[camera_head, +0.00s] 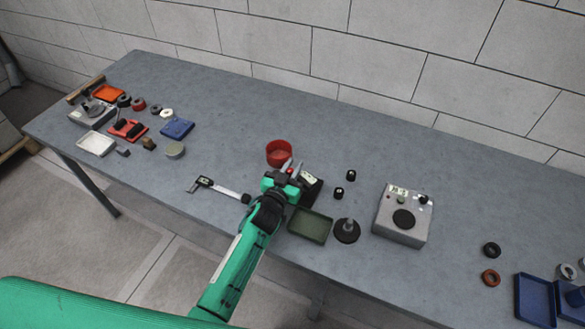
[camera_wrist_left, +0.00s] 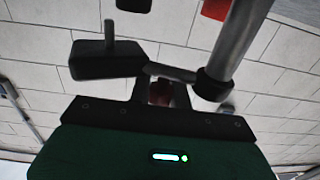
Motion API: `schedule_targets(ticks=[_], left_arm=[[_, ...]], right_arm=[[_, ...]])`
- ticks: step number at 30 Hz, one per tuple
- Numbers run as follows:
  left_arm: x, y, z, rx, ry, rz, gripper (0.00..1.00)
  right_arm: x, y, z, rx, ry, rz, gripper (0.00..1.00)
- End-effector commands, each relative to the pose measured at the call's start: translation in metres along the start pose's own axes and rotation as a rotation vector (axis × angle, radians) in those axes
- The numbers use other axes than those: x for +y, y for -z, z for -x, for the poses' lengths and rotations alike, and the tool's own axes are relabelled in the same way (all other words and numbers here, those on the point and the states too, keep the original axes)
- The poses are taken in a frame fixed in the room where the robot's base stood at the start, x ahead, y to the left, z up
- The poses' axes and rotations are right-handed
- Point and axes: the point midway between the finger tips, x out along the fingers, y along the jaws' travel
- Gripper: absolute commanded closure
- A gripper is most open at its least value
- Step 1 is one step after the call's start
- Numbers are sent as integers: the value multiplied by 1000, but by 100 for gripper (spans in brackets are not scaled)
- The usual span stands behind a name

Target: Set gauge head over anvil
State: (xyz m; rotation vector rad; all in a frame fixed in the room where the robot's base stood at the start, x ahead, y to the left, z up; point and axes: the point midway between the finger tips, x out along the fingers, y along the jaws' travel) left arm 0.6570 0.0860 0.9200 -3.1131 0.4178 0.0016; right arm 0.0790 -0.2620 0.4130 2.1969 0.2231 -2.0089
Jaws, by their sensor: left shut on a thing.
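My left gripper (camera_head: 289,170) is above the middle of the bench, in front of the red round bowl (camera_head: 279,153). It is shut on a dark part that I take for the gauge head, mostly hidden by the gripper in the head view. In the left wrist view a black block with a short pin (camera_wrist_left: 108,60) and a grey rod with a black collar (camera_wrist_left: 250,30) show close up. A black round base with a short upright post (camera_head: 347,231), possibly the anvil stand, stands to the right of the gripper, apart from it. My right gripper is not in view.
A green tray (camera_head: 310,226) lies just in front of the gripper and a caliper (camera_head: 217,189) to its left. A grey box with a black disc (camera_head: 404,216) stands at the right. Two small black pieces (camera_head: 351,175) lie between. The back of the bench is clear.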

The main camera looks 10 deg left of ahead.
Motion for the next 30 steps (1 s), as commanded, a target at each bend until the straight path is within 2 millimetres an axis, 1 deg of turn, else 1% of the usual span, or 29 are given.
schedule_targets(ticks=[6,7,9,10,18,22,26,30], left_arm=[[0,2,0,3,-1,0,100],[0,2,0,3,-1,0,75],[0,2,0,3,-1,1,61],[0,2,0,3,-1,1,59],[0,0,0,1,-1,0,59],[0,-2,8,0,-1,0,59],[0,-2,26,1,-2,0,59],[0,-3,54,0,-2,0,59]], right_arm=[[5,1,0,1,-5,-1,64],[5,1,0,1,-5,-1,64],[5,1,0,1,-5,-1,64],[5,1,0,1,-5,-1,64],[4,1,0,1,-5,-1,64],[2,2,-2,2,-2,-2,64],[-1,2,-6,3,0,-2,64],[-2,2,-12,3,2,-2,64]])
